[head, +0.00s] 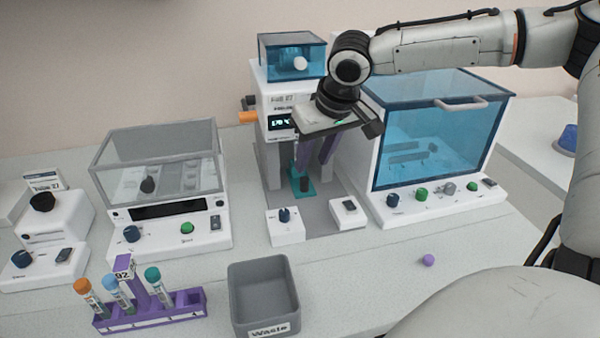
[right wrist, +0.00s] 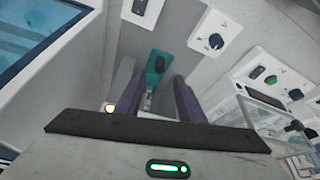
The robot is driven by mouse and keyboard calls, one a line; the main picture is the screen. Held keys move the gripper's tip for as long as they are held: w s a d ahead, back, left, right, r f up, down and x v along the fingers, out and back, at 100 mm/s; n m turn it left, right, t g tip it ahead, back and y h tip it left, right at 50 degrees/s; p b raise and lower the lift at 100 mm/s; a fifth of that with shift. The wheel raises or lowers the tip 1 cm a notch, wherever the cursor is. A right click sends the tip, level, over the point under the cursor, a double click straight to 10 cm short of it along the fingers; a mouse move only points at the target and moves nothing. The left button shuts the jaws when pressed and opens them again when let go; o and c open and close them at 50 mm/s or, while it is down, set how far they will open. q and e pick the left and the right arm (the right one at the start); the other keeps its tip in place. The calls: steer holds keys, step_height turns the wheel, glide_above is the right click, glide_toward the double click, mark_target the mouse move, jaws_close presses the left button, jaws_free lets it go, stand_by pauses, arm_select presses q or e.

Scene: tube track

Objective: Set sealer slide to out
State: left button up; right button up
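The sealer (head: 275,100) is the tall white machine in the middle of the head view, with a small lit display. Its teal slide (head: 294,187) with a dark upright knob (head: 304,184) lies low in the bay between the sealer's legs. My right gripper (head: 313,165) is above the slide, fingers pointing down and apart. In the right wrist view the slide (right wrist: 152,76) and its knob (right wrist: 160,64) show beyond and between the purple fingers (right wrist: 155,88). Nothing shows held, and I see no contact with the knob. My left gripper is not in view.
A blue-windowed cabinet (head: 435,135) stands close to the right of the sealer. A dial box (head: 285,225) and a switch box (head: 348,212) flank the bay's front. A lidded machine (head: 165,180) is left; a tube rack (head: 150,312) and waste bin (head: 263,290) are in front.

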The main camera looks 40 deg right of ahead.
mark_target(305, 179)
steer(key=x, duration=0.7)
steer(key=shift+w+f, duration=0.2)
steer(key=shift+f, duration=0.15)
jaws_close()
